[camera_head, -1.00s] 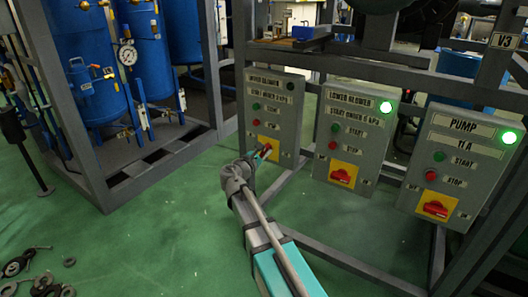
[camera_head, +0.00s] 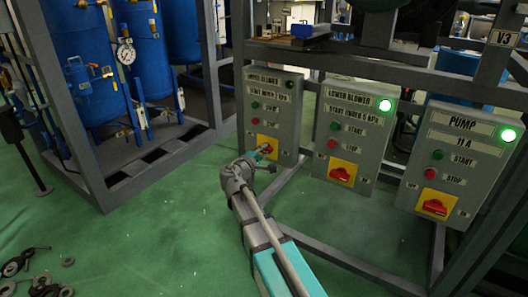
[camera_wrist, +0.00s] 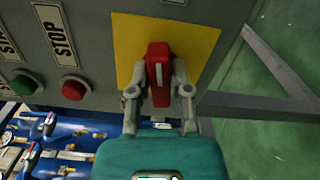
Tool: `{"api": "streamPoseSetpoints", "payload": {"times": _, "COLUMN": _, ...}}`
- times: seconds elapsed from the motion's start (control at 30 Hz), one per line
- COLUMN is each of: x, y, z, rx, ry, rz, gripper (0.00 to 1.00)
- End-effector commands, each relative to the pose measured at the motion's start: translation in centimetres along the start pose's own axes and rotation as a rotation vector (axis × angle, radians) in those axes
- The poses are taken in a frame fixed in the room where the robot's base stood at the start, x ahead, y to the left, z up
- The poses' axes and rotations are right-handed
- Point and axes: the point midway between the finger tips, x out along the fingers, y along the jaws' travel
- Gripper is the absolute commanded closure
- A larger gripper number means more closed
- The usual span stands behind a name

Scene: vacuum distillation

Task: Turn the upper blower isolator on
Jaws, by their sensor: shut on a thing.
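The upper blower panel (camera_head: 285,118) is the leftmost grey box in the head view, with a dark lamp (camera_head: 290,84) at its top right. Its isolator is a red handle (camera_wrist: 158,60) on a yellow plate (camera_wrist: 205,42). My gripper (camera_wrist: 159,88) is shut on this handle, with one finger on each side. The handle stands upright in the wrist view, across the line of the panel's buttons. In the head view my gripper (camera_head: 266,149) covers part of the handle and plate.
The green start button (camera_wrist: 24,84) and red stop button (camera_wrist: 73,88) lie left of the handle in the wrist view. The lower blower panel (camera_head: 347,128) and pump panel (camera_head: 462,160) stand to the right, both with green lamps lit. A frame bar (camera_head: 345,265) runs below.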

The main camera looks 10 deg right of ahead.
Motion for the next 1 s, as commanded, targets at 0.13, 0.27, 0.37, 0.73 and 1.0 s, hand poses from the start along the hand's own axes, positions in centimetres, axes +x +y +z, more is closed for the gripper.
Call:
{"api": "streamPoseSetpoints", "payload": {"times": 0.13, "x": 0.12, "y": -0.07, "z": -0.01, "rx": 0.101, "ry": 0.000, "rz": 0.000, "gripper": 1.00}}
{"api": "streamPoseSetpoints", "payload": {"times": 0.27, "x": 0.12, "y": -0.10, "z": -0.02, "rx": 0.165, "ry": -0.001, "rz": 0.000, "gripper": 1.00}}
{"api": "streamPoseSetpoints", "payload": {"times": 0.37, "x": 0.13, "y": -0.12, "z": -0.01, "rx": 0.198, "ry": -0.001, "rz": 0.000, "gripper": 1.00}}
{"api": "streamPoseSetpoints", "payload": {"times": 0.73, "x": 0.14, "y": -0.13, "z": 0.00, "rx": 0.227, "ry": -0.001, "rz": 0.000, "gripper": 1.00}}
{"api": "streamPoseSetpoints", "payload": {"times": 1.0, "x": 0.12, "y": -0.14, "z": 0.00, "rx": 0.226, "ry": -0.002, "rz": 0.000, "gripper": 0.54}}
